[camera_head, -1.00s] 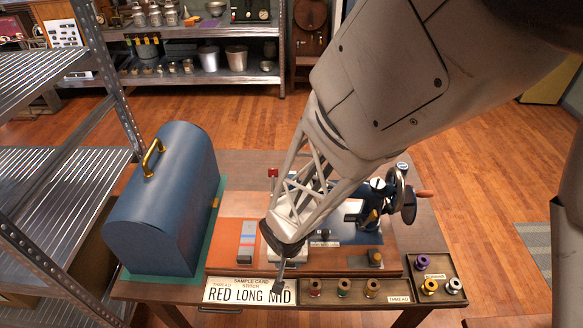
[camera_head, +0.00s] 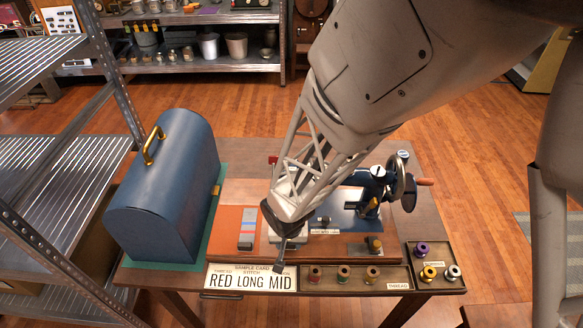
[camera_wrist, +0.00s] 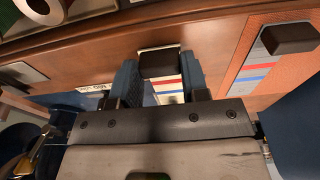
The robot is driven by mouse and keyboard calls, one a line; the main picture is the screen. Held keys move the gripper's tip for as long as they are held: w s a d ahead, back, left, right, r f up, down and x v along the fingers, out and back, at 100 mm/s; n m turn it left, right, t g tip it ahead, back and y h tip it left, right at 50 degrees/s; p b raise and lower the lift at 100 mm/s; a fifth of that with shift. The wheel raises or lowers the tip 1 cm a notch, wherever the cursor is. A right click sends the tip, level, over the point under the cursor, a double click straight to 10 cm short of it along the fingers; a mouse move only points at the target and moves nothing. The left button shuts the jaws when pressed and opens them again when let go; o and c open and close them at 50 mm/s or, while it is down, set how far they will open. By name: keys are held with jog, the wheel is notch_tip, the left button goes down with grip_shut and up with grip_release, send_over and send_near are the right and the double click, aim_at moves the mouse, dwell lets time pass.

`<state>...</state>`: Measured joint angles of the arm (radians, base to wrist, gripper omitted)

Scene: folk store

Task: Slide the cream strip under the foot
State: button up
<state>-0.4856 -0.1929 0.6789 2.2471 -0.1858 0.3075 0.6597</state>
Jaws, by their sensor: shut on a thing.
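My gripper (camera_wrist: 160,66) is shut on the cream strip (camera_wrist: 166,91), which carries red and blue lines and a dark block at one end. The blue fingers press on its two sides in the wrist view. In the head view my wrist and gripper (camera_head: 283,245) are low over the front of the brown work board, left of the sewing machine (camera_head: 378,190). The arm hides the machine's left part, and I cannot make out the foot. How near the strip is to the foot cannot be told.
A grey striped strip (camera_head: 247,228) with a dark block lies left of my gripper. A sign (camera_head: 250,279) reads RED LONG MID. A thread tray (camera_head: 398,284) and bobbin tray (camera_head: 436,252) line the front right. A blue domed case (camera_head: 165,190) stands left, beside metal shelving (camera_head: 60,190).

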jog(key=shift+w, duration=0.65)
jog(key=shift+f, duration=0.1)
dwell(0.5)
jog(key=o, duration=0.9)
jog(key=shift+c, duration=0.2)
jog(key=shift+s+r, duration=0.15)
jog(key=shift+r, duration=1.15)
jog(key=shift+s+r, duration=0.2)
jog(key=shift+r, duration=1.1)
jog(key=shift+s+r, duration=0.15)
jog(key=shift+r, duration=1.15)
